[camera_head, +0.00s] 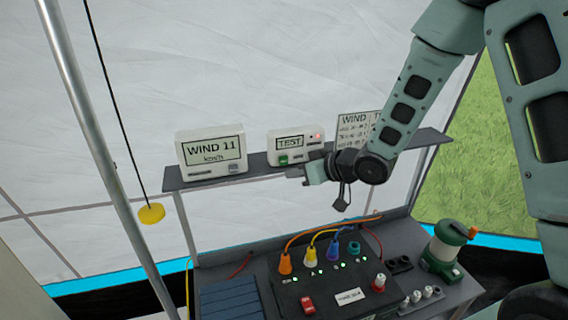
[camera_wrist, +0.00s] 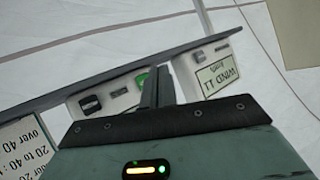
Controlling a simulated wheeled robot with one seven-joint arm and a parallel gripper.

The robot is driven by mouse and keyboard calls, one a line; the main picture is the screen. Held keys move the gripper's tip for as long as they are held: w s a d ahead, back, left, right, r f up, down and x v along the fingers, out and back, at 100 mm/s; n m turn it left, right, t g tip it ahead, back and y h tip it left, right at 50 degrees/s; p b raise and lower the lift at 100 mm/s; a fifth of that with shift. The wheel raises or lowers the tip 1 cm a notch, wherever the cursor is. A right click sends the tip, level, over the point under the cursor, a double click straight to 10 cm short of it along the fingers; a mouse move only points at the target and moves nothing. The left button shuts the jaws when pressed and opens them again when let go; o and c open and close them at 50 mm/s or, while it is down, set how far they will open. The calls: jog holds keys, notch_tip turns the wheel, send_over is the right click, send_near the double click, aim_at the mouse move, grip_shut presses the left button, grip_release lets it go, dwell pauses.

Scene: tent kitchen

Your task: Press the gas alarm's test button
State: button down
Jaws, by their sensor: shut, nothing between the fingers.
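The gas alarm (camera_head: 296,146) is a white box marked TEST on the grey shelf, with a red light at its upper right. Its green test button (camera_head: 283,159) is at the lower left of its face. My gripper (camera_head: 303,174) is shut and empty, just below and in front of the alarm in the head view. In the wrist view, which is upside down, the alarm (camera_wrist: 112,92) is partly hidden behind my gripper (camera_wrist: 158,72). The green button (camera_wrist: 141,80) shows right beside the fingertips; I cannot tell whether they touch.
A wind meter (camera_head: 211,153) reading WIND 11 stands left on the shelf (camera_head: 240,172). A wind chart (camera_head: 352,127) is behind my arm. Below is a black power box (camera_head: 330,290) with coloured plugs. A yellow pull disc (camera_head: 151,214) hangs beside a metal pole (camera_head: 100,140). A green lantern (camera_head: 446,250) stands right.

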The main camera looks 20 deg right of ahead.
jog(key=shift+s, duration=0.9)
jog(key=s+a+f+n+g+h+b, duration=0.1)
jog(key=s+a+g+h+b, duration=0.1)
jog(key=s, duration=0.8)
jog(key=s+a+f+n+g+h+b, duration=0.1)
jog(key=s+g+b, duration=0.3)
jog(key=s, duration=0.7)
jog(key=s+a+f+n+g+h+b, duration=0.1)
jog(key=s+a+f+g+h+b, duration=0.2)
jog(key=s, duration=0.7)
jog(key=shift+s+a+f+g+h+b, duration=0.25)
jog(key=shift+a+g+h+b, duration=0.25)
jog(key=shift+b, duration=0.3)
